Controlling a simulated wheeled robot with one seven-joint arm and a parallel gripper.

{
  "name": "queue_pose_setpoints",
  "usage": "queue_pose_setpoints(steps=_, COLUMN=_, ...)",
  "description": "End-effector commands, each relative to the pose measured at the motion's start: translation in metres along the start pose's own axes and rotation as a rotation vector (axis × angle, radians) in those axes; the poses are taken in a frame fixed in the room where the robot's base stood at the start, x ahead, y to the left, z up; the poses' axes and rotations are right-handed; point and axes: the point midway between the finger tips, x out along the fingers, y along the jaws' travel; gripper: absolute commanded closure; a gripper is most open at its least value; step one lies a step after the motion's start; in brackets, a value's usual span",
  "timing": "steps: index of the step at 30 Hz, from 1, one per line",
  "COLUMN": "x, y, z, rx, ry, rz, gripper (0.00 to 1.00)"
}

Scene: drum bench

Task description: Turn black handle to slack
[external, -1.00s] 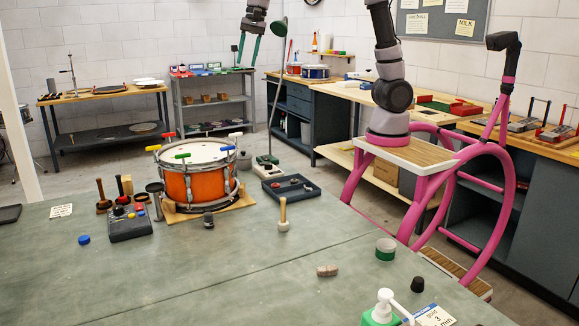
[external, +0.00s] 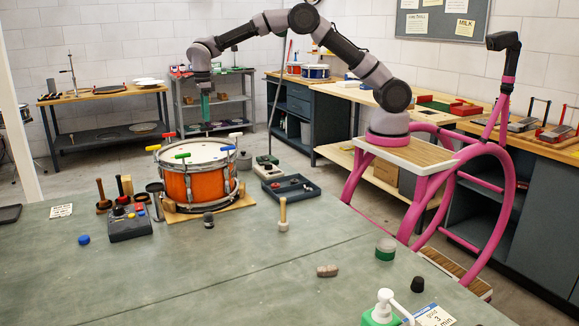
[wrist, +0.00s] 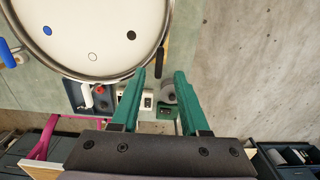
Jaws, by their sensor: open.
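The orange drum (external: 188,186) stands on a wooden board on the bench, with coloured handles around its rim. In the wrist view its white head (wrist: 95,30) fills the upper left. The black handle (wrist: 162,58) sticks out at the drum's right edge there, in line with the gap between my fingertips. I cannot make it out in the external view. My gripper (wrist: 160,74) has two green fingers, open and empty. In the external view my gripper (external: 206,118) points down above the far side of the drum. Contact with the handle does not show.
A white handle (wrist: 86,96) and a blue handle (wrist: 8,53) also stick out from the rim. A dark tray (external: 292,198) and a grey pot (external: 244,163) sit near the drum. A mallet (external: 283,213) stands in front.

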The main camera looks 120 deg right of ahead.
Motion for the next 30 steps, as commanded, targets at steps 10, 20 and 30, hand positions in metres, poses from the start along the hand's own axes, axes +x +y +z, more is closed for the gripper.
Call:
queue_pose_setpoints(steps=10, x=0.055, y=0.001, z=0.0, rx=-0.002, ry=-0.001, rz=0.002, gripper=0.55)
queue_pose_setpoints(steps=20, x=0.064, y=0.001, z=0.0, rx=-0.003, ry=-0.002, rz=0.0, gripper=0.55)
queue_pose_setpoints(steps=30, x=0.063, y=0.001, z=0.0, rx=-0.003, ry=-0.002, rz=0.0, gripper=1.0)
